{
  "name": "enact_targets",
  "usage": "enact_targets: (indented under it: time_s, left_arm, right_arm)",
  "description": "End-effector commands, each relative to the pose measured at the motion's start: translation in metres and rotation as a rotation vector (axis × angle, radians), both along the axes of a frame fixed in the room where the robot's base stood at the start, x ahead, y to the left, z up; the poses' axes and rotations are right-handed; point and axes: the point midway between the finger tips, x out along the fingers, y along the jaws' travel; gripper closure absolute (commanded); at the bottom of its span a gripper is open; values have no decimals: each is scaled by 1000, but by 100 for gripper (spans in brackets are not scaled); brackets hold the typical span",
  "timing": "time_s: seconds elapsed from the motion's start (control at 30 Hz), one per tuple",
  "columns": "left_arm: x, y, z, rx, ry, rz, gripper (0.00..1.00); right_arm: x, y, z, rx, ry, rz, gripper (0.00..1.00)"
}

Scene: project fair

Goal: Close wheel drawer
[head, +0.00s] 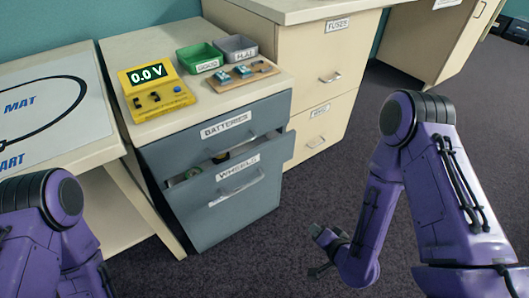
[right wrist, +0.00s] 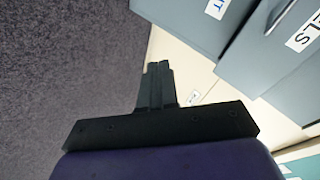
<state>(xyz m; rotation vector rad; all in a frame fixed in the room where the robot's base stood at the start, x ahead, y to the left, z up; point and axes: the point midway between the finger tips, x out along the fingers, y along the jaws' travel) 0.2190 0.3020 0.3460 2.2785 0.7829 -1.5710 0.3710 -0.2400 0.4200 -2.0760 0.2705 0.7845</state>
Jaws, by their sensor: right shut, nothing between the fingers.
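The wheels drawer (head: 222,207) is the lower drawer of the grey-fronted cabinet. It is pulled part way out, with its front ahead of the batteries drawer (head: 215,138) above it. In the right wrist view the end of the wheels label (right wrist: 303,36) shows at the upper right. My right gripper (right wrist: 156,68) is shut and empty, apart from the drawer front. In the head view it is low on the right of the cabinet. My left gripper is out of view.
On the cabinet top stand a yellow meter (head: 152,90), a green bin (head: 199,58), a grey bin (head: 236,48) and a small board (head: 241,76). A cream cabinet (head: 325,100) with closed drawers stands beside it. Carpet (head: 285,220) in front is clear.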

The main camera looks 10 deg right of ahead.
Motion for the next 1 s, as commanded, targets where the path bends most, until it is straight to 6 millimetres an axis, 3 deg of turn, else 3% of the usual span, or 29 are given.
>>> enact_targets:
  time_s: [0.03, 0.1, 0.2, 0.3, 0.47, 1.0]
  left_arm:
    - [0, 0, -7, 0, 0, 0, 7]
    - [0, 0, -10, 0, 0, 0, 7]
    - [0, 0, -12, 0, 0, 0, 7]
    - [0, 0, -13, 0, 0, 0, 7]
    - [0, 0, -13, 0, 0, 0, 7]
    - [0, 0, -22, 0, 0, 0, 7]
  right_arm:
    - [27, 9, 23, 139, -131, -19, 100]
    - [55, 20, 62, 333, -289, -21, 100]
    - [74, 29, 105, 546, -435, -4, 100]
    - [81, 33, 128, 657, -500, 14, 100]
    - [96, 40, 134, 681, -513, 26, 100]
    - [198, 78, 131, 678, -509, 25, 100]
